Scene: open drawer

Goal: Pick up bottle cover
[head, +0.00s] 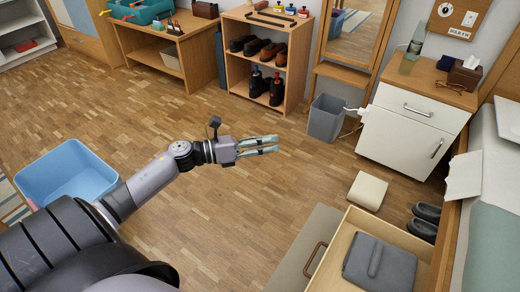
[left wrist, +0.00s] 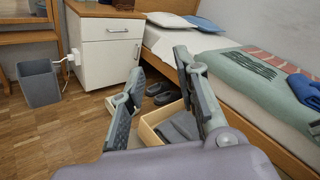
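An open wooden drawer (head: 345,226) juts out from under the bed at the lower right of the head view. A grey, soft-looking folded piece (head: 392,262) with a raised strip lies in it; I cannot tell whether this is the bottle cover. The drawer (left wrist: 152,133) and the grey piece show partly in the left wrist view, behind my fingers. My left gripper (head: 277,144) is open and empty over the bare floor, well away from the drawer. In the left wrist view its fingers (left wrist: 160,98) stand wide apart. My right gripper is not in view.
A cream block-like item (head: 367,191) and dark shoes (head: 425,218) lie by the drawer. A white cabinet (head: 405,142) and a grey bin (head: 326,118) stand beyond. A blue tub (head: 68,172) is at the left. The middle floor is clear.

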